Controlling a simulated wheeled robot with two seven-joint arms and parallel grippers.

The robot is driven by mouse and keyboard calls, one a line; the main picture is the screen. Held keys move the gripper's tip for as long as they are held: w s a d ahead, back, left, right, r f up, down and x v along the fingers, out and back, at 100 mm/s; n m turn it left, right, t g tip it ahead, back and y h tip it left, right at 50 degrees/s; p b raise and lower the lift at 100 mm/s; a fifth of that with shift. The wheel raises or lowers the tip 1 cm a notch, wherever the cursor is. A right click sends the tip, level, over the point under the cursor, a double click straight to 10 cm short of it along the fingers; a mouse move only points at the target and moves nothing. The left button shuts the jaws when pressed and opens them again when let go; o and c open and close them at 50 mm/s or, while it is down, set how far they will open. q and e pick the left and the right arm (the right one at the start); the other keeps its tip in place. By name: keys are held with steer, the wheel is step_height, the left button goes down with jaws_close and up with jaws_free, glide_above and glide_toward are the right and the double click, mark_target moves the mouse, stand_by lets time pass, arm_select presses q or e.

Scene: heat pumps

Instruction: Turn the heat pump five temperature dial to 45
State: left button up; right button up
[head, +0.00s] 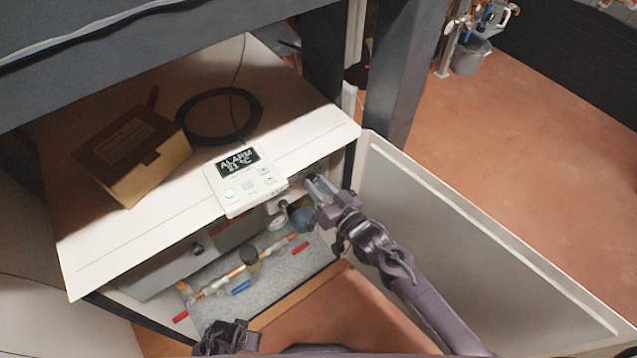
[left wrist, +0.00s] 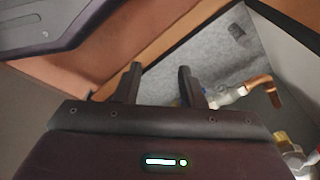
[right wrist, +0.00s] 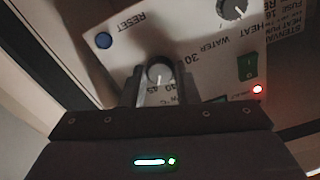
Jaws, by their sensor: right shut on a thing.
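The temperature dial (right wrist: 160,74) is a dark round knob with a white mark, on a light panel (right wrist: 195,60). In the right wrist view, numbers 30, 40 and 45 show around it, upside down. Its mark points down, towards the 40 and 45; which one exactly I cannot tell. My right gripper (right wrist: 158,84) is shut on the dial, one finger on each side. In the head view my right gripper (head: 318,190) reaches under the white top, and the dial is hidden. My left gripper (left wrist: 160,84) is open and empty, low at the front in the head view (head: 228,338).
The panel also has a blue RESET button (right wrist: 103,40), a second knob (right wrist: 232,8), a green switch (right wrist: 248,68) and a red light (right wrist: 257,89). A display unit (head: 243,182) reads ALARM 21 °C. An open door (head: 470,240) stands right of my right arm. Pipes (head: 215,287) lie below.

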arm_select(q)
steer(key=shift+s+a+f, duration=0.25)
steer(key=shift+s+f, duration=0.3)
arm_select(e)
steer(key=shift+m, duration=0.9)
steer(key=o, duration=1)
steer(key=shift+c, duration=0.2)
steer(key=shift+s+d+p, duration=0.25)
steer(key=shift+s+p, duration=0.05)
steer(key=shift+s, duration=0.05)
arm_select(q)
steer(key=shift+s+a+f+p, duration=0.1)
steer(key=shift+s+f+p, duration=0.2)
steer(key=shift+s, duration=0.05)
arm_select(e)
steer(key=v, duration=0.7)
